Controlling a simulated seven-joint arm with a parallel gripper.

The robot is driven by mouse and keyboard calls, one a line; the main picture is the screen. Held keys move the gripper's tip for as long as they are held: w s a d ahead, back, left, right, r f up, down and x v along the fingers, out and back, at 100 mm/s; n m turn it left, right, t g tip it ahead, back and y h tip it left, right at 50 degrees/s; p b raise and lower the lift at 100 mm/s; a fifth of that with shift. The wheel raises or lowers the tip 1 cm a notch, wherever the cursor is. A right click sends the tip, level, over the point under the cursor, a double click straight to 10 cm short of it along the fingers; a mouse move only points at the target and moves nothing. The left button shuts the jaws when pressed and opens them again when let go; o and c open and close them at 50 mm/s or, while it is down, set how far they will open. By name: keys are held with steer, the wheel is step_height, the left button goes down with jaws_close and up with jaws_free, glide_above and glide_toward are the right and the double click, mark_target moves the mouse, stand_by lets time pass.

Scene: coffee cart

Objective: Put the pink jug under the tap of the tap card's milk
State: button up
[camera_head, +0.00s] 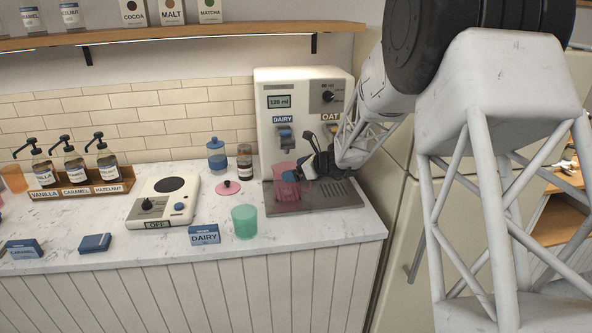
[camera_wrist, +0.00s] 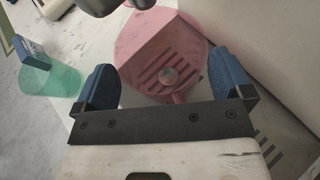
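The translucent pink jug (camera_head: 284,178) stands on the drip tray of the milk dispenser (camera_head: 303,90), below the tap labelled DAIRY (camera_head: 284,132). The OAT label (camera_head: 329,117) is to the right, and the tap under it is partly hidden by my gripper. The tap card (camera_head: 204,234) on the counter reads DAIRY. My gripper (camera_head: 300,177) is beside the jug at its right. In the wrist view, its blue fingers (camera_wrist: 165,85) are wide apart, with the pink jug (camera_wrist: 160,45) just beyond and between them. I see no clear grip on it.
A green cup (camera_head: 245,221) stands at the counter's front, left of the drip tray (camera_head: 340,197). A pink lid (camera_head: 228,187), blue jar (camera_head: 216,157) and dark jar (camera_head: 244,162) are left of the dispenser.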

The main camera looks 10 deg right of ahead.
steer(key=shift+r, duration=0.1)
steer(key=v, duration=1.2)
steer(key=shift+s, duration=0.1)
stand_by(0.8)
steer(key=s+a+r+n+g+h, duration=0.1)
steer(key=s+a+r+n+g, duration=0.2)
steer(key=s, duration=0.4)
steer(key=s+a+r+n+h, duration=0.1)
steer(key=s+a+n, duration=0.1)
steer(key=s+n, duration=0.45)
steer(key=s+a+r+n+g+h, duration=0.1)
steer(key=s+a+r+n+g, duration=0.15)
steer(key=s, duration=0.65)
steer(key=s+d+n+h, duration=0.2)
steer(key=s+n+h, duration=0.5)
steer(key=s, duration=1.8)
steer(key=f+n, duration=0.1)
steer(key=n, duration=0.5)
steer(key=shift+s, duration=0.15)
